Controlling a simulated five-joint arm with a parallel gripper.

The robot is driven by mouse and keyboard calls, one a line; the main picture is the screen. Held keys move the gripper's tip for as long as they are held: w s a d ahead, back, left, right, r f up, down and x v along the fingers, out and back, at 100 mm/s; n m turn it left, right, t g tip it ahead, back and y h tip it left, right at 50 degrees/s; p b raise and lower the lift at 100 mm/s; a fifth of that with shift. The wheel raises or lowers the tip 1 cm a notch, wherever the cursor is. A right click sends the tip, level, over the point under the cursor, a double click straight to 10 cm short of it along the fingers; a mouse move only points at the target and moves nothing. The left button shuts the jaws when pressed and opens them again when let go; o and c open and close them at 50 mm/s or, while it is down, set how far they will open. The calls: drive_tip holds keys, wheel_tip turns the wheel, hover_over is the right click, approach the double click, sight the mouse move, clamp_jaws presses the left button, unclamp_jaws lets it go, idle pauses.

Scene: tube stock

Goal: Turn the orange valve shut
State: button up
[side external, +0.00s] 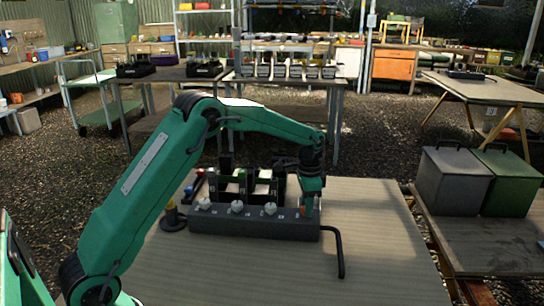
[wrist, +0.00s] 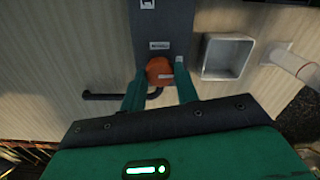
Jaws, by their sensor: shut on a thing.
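The orange valve (wrist: 159,70) sits at the end of a dark grey manifold block (wrist: 150,33). In the side view the orange valve (side external: 306,211) is at the right end of the block (side external: 255,225), past three white valve knobs (side external: 237,206). My gripper (side external: 311,196) reaches down over it from above. In the wrist view my gripper (wrist: 161,72) has one green finger on each side of the valve and is shut on it. The fingers hide parts of the valve's sides.
A black bent pipe (side external: 340,252) comes out of the block's right end onto the table (side external: 385,235). In the wrist view a square white container (wrist: 205,58) and a white cylinder (wrist: 290,63) stand right of the block. The table's front and right side are mostly clear.

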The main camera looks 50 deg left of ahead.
drive_tip(key=shift+r, duration=0.15)
idle(0.3)
drive_tip(key=o, duration=1)
drive_tip(key=shift+c, duration=0.2)
drive_tip(key=shift+r, duration=3.85)
